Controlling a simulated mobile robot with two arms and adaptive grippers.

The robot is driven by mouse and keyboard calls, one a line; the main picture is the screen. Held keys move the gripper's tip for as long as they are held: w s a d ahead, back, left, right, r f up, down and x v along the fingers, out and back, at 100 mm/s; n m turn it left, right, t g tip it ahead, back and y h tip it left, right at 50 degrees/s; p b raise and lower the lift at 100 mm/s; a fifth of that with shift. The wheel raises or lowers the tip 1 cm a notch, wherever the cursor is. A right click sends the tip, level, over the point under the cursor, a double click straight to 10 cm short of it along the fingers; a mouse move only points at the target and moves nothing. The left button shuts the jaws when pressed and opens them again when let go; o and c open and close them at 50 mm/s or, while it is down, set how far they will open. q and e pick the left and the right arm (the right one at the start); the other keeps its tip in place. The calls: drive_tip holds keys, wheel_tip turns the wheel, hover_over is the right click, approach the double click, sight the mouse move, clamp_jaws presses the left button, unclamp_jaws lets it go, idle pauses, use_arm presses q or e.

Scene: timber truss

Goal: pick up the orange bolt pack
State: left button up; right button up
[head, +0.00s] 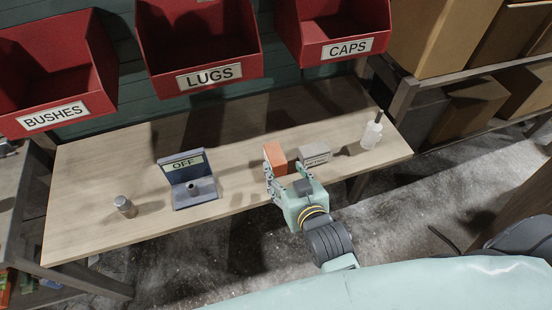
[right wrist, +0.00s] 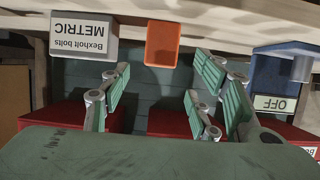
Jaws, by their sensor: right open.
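The orange bolt pack (head: 275,151) stands upright on the workbench, near its front edge. It also shows in the right wrist view (right wrist: 162,44), which is upside down. My right gripper (head: 286,172) is open and empty, at the bench's front edge just in front of the pack. In the right wrist view, the pack appears beyond the gap between the spread fingers (right wrist: 160,82); contact is not visible. In the head view the gripper hides the pack's lower part. My left gripper is not in view.
A grey box (head: 315,156), labelled METRIC in the wrist view, stands close to the pack's right. A white bottle (head: 371,133) is farther right. A blue device marked OFF (head: 190,190) and a metal cylinder (head: 124,206) stand left. Red bins (head: 205,45) hang above the workbench (head: 85,185).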

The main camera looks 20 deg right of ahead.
sight(280, 166)
drive_tip(key=x, duration=0.6)
drive_tip(key=shift+w+f+p, duration=0.25)
drive_tip(key=shift+f+p, duration=0.1)
drive_tip(key=shift+f, duration=0.05)
drive_tip(key=shift+c, duration=0.5)
clamp_jaws()
